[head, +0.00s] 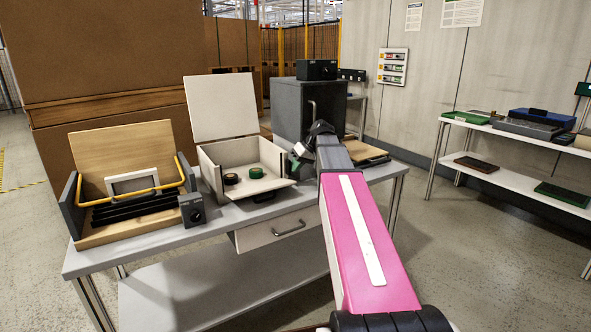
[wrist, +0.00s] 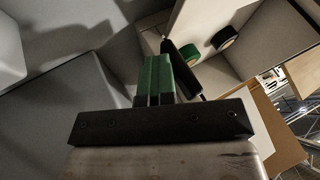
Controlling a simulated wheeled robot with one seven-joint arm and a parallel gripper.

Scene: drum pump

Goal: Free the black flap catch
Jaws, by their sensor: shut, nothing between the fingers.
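A white box (head: 217,180) with its lid (head: 221,107) raised stands mid-bench. My gripper (head: 297,156) is at the box's right side, its fingers shut and empty. In the wrist view the green-padded fingers (wrist: 154,62) are together, pointing toward the box. A long black bar (wrist: 182,68) lies right beside the fingertips, by the box wall; it may be the black flap catch. I cannot tell whether it touches the fingers. The head view does not clearly show the catch; my gripper covers that side.
A green roll (head: 256,172) and a dark roll (head: 231,178) sit in the box. A wooden rack with a yellow bar (head: 181,171) and a small black unit (head: 192,210) stand left. A grey cabinet (head: 291,107) stands behind my gripper. The bench's front strip (head: 140,248) is clear.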

